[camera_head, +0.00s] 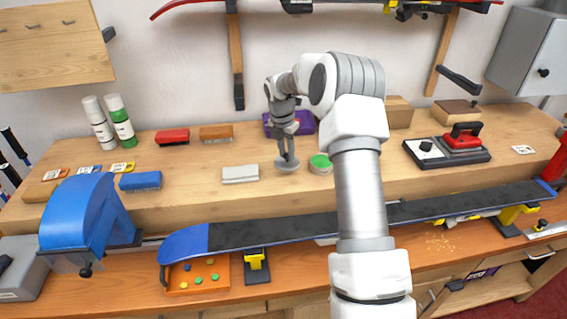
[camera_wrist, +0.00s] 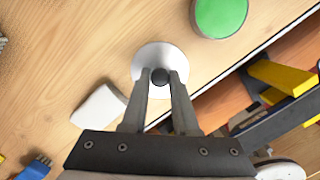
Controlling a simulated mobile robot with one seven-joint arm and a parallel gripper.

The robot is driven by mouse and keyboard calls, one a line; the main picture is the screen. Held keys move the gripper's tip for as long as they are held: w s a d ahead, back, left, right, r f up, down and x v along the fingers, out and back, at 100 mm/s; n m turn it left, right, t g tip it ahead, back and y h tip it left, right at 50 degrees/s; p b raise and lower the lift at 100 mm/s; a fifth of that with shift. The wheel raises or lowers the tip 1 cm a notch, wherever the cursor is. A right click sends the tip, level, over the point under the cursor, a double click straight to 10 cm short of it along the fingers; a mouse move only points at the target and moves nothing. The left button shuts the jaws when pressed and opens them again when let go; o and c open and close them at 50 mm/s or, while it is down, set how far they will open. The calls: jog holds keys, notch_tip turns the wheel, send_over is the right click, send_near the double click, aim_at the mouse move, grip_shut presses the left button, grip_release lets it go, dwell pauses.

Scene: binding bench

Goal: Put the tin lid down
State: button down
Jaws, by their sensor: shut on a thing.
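The tin lid (camera_head: 287,165) is a small round grey disc with a dark knob, at the raised wooden shelf behind the ski. It also shows as a pale disc in the wrist view (camera_wrist: 146,60). My gripper (camera_head: 286,155) points down and is shut on the lid's knob; in the wrist view its fingers (camera_wrist: 161,78) close on the dark knob from both sides. The lid is at or just above the wood; I cannot tell whether it touches. A round tin with a green top (camera_head: 320,163) stands just right of the lid, apart from it.
A pale block (camera_head: 240,174) lies left of the lid. A purple box (camera_head: 300,124) is behind my gripper. The blue-tipped ski (camera_head: 270,232) runs along the front. A red iron (camera_head: 463,136) on a dark base stands right. Bare wood (camera_head: 205,165) lies farther left.

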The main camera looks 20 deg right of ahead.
aim_at(283, 162)
jog(key=shift+w+a+f, duration=0.25)
jog(key=shift+a+f, duration=0.15)
jog(key=shift+f, duration=1.85)
jog(key=shift+f, duration=0.1)
jog(key=shift+f, duration=0.15)
jog(key=c, duration=0.7)
grip_release()
